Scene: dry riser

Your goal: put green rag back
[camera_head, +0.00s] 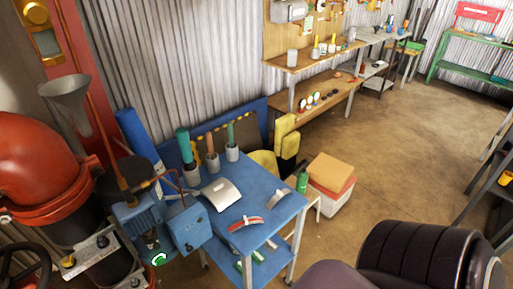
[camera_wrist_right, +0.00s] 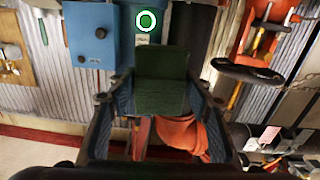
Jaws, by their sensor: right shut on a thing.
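In the right wrist view my right gripper (camera_wrist_right: 160,98) has its two dark fingers closed on the sides of a dark green, flat, squarish piece, the green rag (camera_wrist_right: 160,78). The rag sits between the fingertips and hangs clear of the surfaces behind it. An orange cloth-like thing (camera_wrist_right: 182,135) shows below it between the fingers; I cannot tell whether it touches the gripper. Beyond the rag is a bright green ring with a white edge (camera_wrist_right: 146,20). A similar ring (camera_head: 158,259) shows low on the blue machine in the head view. Neither gripper shows in the head view.
A blue table (camera_head: 255,205) holds tool cups, a white curved piece and a red-and-white tool. A blue box (camera_head: 190,228) stands beside it, with a red tank (camera_head: 40,160) at far left. A dark padded seat (camera_head: 425,255) is at front right. Open floor (camera_head: 410,140) lies beyond.

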